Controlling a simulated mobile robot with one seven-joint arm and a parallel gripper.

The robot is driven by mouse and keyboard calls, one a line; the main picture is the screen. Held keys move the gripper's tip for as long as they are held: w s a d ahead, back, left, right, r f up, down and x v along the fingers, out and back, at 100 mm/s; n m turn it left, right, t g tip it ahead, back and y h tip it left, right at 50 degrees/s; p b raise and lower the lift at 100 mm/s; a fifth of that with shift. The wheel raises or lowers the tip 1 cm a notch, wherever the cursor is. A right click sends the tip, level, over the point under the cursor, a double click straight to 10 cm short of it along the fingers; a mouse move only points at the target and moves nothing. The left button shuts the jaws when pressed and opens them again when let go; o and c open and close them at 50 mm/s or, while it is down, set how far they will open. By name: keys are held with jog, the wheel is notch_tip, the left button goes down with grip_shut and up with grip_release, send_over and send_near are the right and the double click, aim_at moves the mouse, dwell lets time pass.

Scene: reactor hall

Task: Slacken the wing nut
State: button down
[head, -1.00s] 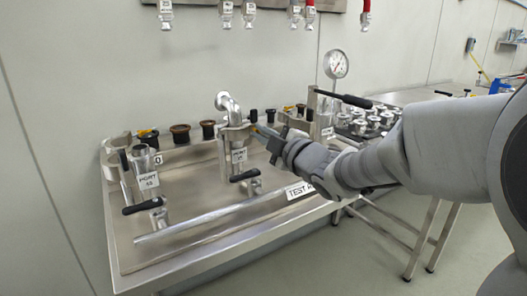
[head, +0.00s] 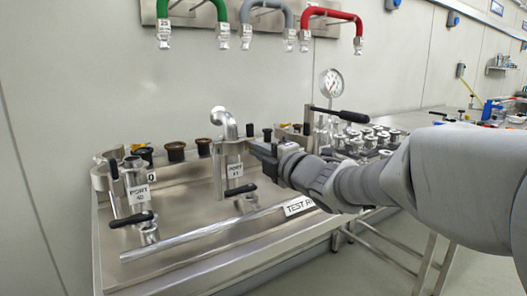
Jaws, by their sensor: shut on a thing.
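A port labelled PORT 11 (head: 234,172) stands upright on the steel bench, with a bent metal elbow pipe (head: 223,122) on top. A clamp (head: 229,147) sits around the joint between elbow and port. My gripper (head: 264,152) reaches in from the right at the clamp's right side, and its jaws are shut on the wing nut there. The wing nut itself is hidden by the jaws, so how far it is turned cannot be seen. A black-handled valve lever (head: 241,190) is below the gripper on the port.
Another port (head: 137,178) with a black lever stands to the left. Dark caps (head: 176,151) line the back of the bench. A pressure gauge (head: 330,83) and a long black handle (head: 340,113) stand behind my arm. Coloured hoses (head: 333,14) hang above on the wall.

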jog(key=c, duration=1)
grip_release()
jog(key=shift+p+v, duration=2.05)
jog(key=shift+v, duration=6.65)
